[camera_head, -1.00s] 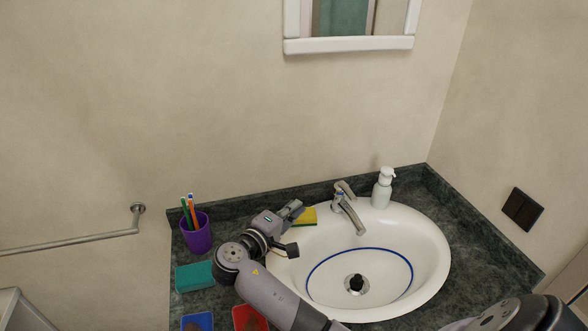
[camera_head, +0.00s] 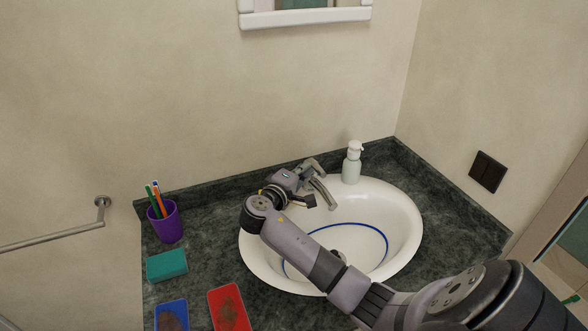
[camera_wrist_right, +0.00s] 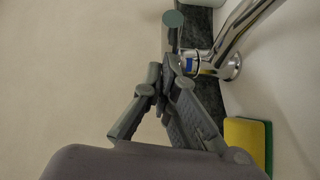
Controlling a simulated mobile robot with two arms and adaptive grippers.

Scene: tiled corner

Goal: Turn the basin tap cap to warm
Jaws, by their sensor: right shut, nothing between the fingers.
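The chrome basin tap (camera_head: 323,192) stands at the back rim of the white basin (camera_head: 407,235), its spout pointing over the bowl. In the right wrist view the tap (camera_wrist_right: 240,40) shows at upper right, with a blue mark at its base. Its lever-like cap (camera_wrist_right: 173,32) stands out just beyond my fingertips. My right gripper (camera_head: 306,169) is at the tap's left side, overlapping the cap in the head view. In the right wrist view its fingers (camera_wrist_right: 170,75) are shut and empty, tips close to the cap's lower end; I cannot tell whether they touch. My left gripper is not in view.
A soap dispenser (camera_head: 352,164) stands right of the tap. A yellow-green sponge (camera_wrist_right: 243,142) lies near my fingers. A purple cup with brushes (camera_head: 165,223), a teal block (camera_head: 166,265), and blue (camera_head: 172,314) and red (camera_head: 229,308) items are on the left counter.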

